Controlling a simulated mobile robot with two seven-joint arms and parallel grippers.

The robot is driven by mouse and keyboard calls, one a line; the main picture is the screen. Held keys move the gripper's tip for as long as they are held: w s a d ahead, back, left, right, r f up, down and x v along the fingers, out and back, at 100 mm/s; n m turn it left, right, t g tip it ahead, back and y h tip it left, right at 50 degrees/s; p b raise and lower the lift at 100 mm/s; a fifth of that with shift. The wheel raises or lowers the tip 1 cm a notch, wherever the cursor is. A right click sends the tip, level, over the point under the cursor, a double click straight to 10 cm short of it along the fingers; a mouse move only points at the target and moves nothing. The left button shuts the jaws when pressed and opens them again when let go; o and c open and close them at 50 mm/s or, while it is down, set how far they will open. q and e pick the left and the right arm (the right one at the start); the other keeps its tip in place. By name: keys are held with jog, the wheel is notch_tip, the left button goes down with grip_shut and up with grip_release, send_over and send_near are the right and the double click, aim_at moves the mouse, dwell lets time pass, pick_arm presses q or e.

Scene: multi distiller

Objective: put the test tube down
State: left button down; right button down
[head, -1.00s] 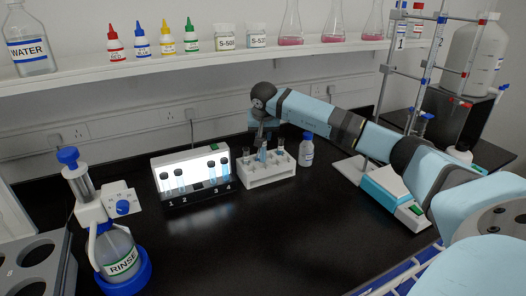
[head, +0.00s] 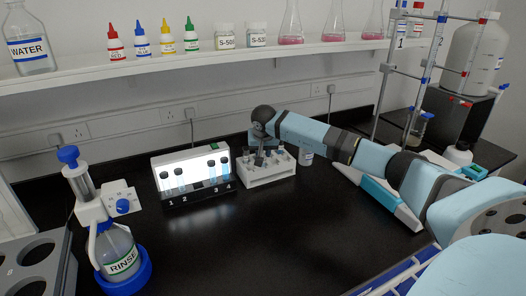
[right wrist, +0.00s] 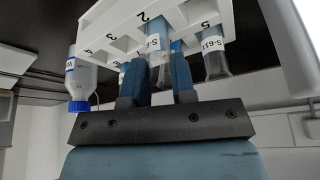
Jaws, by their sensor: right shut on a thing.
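My right gripper (head: 260,157) is at the white test tube rack (head: 268,175), its fingers down among the tubes there. It is shut on a labelled test tube (right wrist: 158,62), which shows between the two fingers in the right wrist view. The held tube is in line with the rack's slot marked 2, also seen in the right wrist view (right wrist: 190,14). How deep it sits cannot be told. Another tube (right wrist: 214,60) with a label stands in the rack beside the fingers. My left gripper is out of view.
A lit white stand (head: 190,173) with several capped tubes is left of the rack. A small bottle (head: 306,156) stands to its right, partly behind my arm. A rinse bottle (head: 118,255) is at the front left. The black bench (head: 270,240) in front is clear.

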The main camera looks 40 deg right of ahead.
jog(key=c, duration=0.9)
grip_release()
jog(key=shift+f, duration=0.1)
jog(key=shift+c, duration=0.2)
jog(key=v, duration=1.2)
jog(key=shift+r, duration=0.25)
jog(key=shift+w+d, duration=0.1)
